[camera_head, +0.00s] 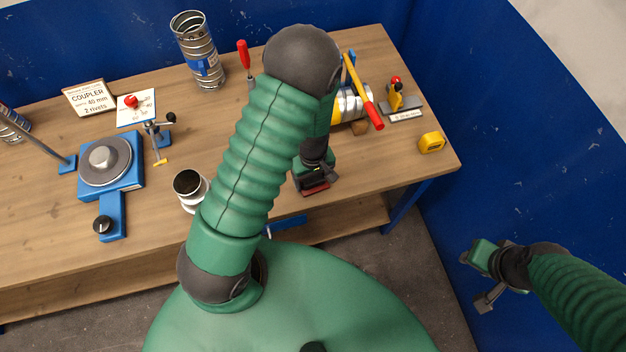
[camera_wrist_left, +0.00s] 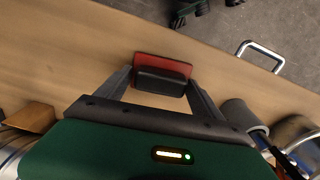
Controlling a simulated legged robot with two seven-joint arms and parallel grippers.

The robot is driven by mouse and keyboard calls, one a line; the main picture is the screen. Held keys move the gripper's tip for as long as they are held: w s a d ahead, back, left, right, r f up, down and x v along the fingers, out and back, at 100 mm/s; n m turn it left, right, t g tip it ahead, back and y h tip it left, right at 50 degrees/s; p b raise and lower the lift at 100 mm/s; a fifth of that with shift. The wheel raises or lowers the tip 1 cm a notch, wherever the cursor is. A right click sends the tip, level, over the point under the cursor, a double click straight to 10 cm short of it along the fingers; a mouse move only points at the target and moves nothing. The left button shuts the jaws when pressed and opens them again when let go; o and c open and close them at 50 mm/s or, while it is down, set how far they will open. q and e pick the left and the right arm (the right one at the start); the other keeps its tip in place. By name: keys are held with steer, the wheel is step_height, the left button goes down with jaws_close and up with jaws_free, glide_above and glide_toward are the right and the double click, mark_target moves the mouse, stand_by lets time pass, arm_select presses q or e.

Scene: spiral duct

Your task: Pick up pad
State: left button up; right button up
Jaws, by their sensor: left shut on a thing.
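The pad is a small block with a dark grip and a reddish base. In the left wrist view the pad (camera_wrist_left: 162,70) sits between the two fingertips of my left gripper (camera_wrist_left: 160,84), which is shut on it. In the head view my left gripper (camera_head: 314,180) is near the front edge of the bench, with the reddish pad (camera_head: 316,189) at its tips. I cannot tell whether the pad touches the bench top or is just above it. My right gripper (camera_head: 486,276) hangs off to the right of the bench, away from everything; its fingers look apart and empty.
A blue wall (camera_head: 540,150) stands to the right.

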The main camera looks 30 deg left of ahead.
mark_target(311, 179)
arm_select(q)
steer(key=shift+w+a+r, duration=0.1)
steer(key=shift+a+r, duration=0.05)
steer(key=shift+r, duration=0.55)
steer(key=shift+s+r+b, duration=0.2)
steer(key=shift+r+b, duration=0.05)
steer(key=shift+r, duration=0.25)
steer(key=shift+s+r+b, duration=0.15)
steer(key=shift+r+b, duration=0.05)
steer(key=shift+r, duration=0.3)
steer(key=s, duration=0.2)
steer(key=s+d+b, duration=0.1)
steer(key=s, duration=0.2)
steer(key=s+d+b, duration=0.1)
steer(key=s, duration=0.1)
steer(key=shift+s+r, duration=0.2)
steer(key=shift+r, duration=0.1)
steer(key=s+d+r+p, duration=0.1)
steer(key=s+p, duration=0.6)
steer(key=p, duration=0.7)
steer(key=shift+s+d, duration=0.35)
steer(key=shift+d, duration=0.05)
